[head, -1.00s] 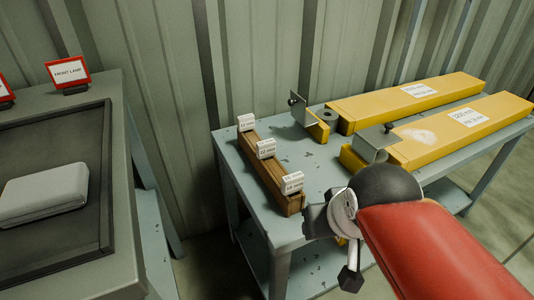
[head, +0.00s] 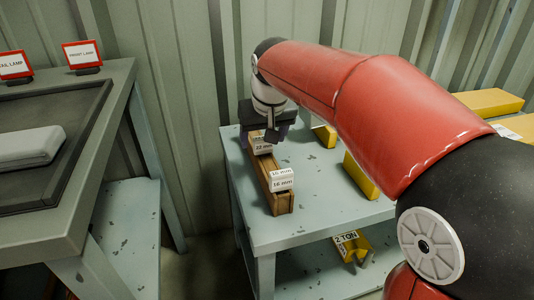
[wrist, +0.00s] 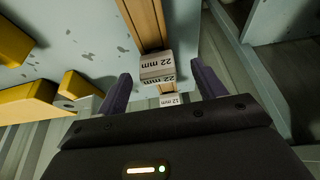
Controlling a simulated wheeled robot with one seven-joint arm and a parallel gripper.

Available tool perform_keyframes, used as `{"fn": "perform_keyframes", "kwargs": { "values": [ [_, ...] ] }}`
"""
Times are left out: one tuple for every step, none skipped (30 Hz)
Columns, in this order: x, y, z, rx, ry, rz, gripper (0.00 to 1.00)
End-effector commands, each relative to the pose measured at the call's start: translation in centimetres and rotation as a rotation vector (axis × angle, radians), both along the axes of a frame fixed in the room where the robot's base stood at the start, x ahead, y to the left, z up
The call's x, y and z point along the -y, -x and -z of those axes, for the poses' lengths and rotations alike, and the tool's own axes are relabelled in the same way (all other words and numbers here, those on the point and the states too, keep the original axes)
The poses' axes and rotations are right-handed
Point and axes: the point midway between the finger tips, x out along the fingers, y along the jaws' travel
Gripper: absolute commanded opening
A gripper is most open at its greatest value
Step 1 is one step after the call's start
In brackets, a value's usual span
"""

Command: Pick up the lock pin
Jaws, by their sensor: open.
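A wooden rack (head: 284,202) lies on the pale blue table, with white blocks labelled 22 mm (head: 262,146) and 16 mm (head: 281,180) along it. In the wrist view the 22 mm block (wrist: 157,66) and a 12 mm block (wrist: 169,100) show. I cannot make out a lock pin for certain; any pin by the labels is hidden or too small to tell. My gripper (head: 265,135) is over the far part of the rack. In the wrist view its two fingers (wrist: 163,88) are apart, on either side of the rack, with nothing seen held.
Yellow forks (head: 490,102) lie on the table (head: 310,215) at the right, partly behind my arm. A yellow piece marked 2 TON (head: 350,247) is on the lower shelf. A grey bench (head: 110,150) with a dark tray stands left. Corrugated wall is close behind.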

Motion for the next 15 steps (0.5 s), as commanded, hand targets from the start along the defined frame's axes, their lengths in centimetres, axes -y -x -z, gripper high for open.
{"fn": "perform_keyframes", "kwargs": {
  "values": [
    [0.0,-0.2,0.7,-0.002,0.001,0.000,0.69],
    [0.0,-0.3,1.0,-0.002,0.001,0.000,0.69],
    [-0.1,-0.5,1.4,-0.002,0.000,0.001,0.69],
    [-0.1,-0.6,1.7,-0.002,0.000,0.001,0.69],
    [-0.1,-0.8,2.1,-0.002,0.000,0.001,0.69],
    [-0.1,-1.0,2.6,-0.003,0.001,0.001,0.69],
    [-0.1,-1.2,3.1,-0.003,0.002,0.000,0.69],
    [-0.1,-1.4,3.5,-0.002,0.001,0.000,0.69],
    [-0.1,-1.7,4.1,-0.003,0.002,0.000,0.69],
    [-0.1,-1.8,4.5,-0.003,0.002,0.000,0.69],
    [-0.2,-2.0,4.9,-0.003,0.002,0.000,0.69],
    [-0.2,-2.2,5.3,-0.002,0.001,0.000,0.69],
    [-0.2,-2.3,5.5,-0.001,0.000,0.000,0.69],
    [-0.3,-2.4,5.6,0.000,0.000,0.000,0.69],
    [-0.3,-2.4,5.8,0.001,0.000,0.000,0.69]
  ]
}}
